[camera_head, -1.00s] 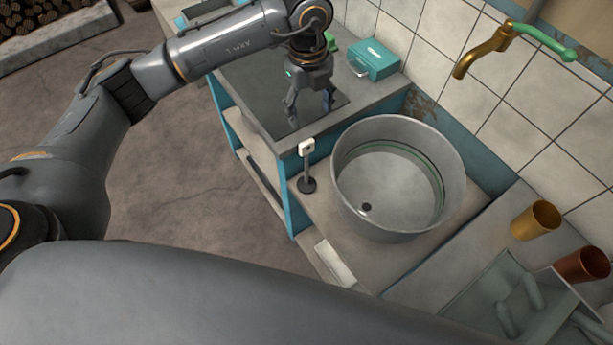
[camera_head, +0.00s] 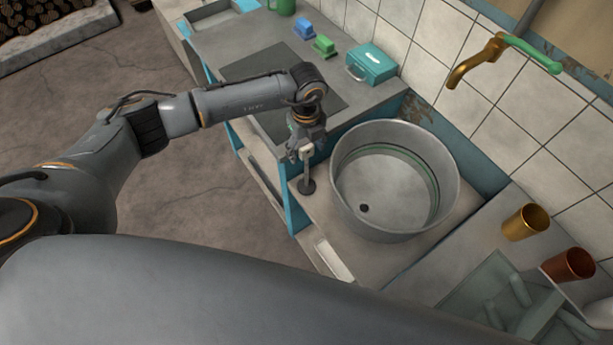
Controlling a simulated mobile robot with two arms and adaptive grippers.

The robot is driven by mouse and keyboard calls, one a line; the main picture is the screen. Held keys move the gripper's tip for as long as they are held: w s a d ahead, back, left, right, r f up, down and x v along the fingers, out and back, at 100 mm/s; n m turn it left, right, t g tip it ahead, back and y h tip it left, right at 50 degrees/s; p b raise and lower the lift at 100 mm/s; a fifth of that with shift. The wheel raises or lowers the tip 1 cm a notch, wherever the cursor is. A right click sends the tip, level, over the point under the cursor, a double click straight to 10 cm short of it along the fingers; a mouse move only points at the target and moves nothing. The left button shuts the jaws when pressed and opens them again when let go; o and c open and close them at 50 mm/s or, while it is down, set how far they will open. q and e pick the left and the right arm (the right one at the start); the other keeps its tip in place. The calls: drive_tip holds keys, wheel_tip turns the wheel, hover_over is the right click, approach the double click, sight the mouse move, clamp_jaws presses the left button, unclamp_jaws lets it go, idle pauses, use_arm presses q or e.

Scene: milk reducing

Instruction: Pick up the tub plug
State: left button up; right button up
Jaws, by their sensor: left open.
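The tub plug (camera_head: 308,186) stands upright on the ledge left of the round metal tub (camera_head: 372,220). It has a dark round base and a thin stem; its pale top is partly hidden by my left gripper. My left gripper (camera_head: 302,156) is open and points down at the top of the plug. Its fingers overlap the plug's upper part in the head view; I cannot tell whether they touch it. A dark drain hole (camera_head: 364,208) shows in the tub's floor. My right gripper is not in view.
The tub wall rises close to the right of the plug. A teal case (camera_head: 372,66), a green block (camera_head: 323,46) and a blue block (camera_head: 303,28) lie on the counter behind. A brass tap (camera_head: 470,66) is above right. Two cups (camera_head: 526,222) stand at the right.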

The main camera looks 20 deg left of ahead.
use_arm(q)
drive_tip(key=shift+f, duration=0.35)
clamp_jaws()
drive_tip(key=shift+r, duration=0.15)
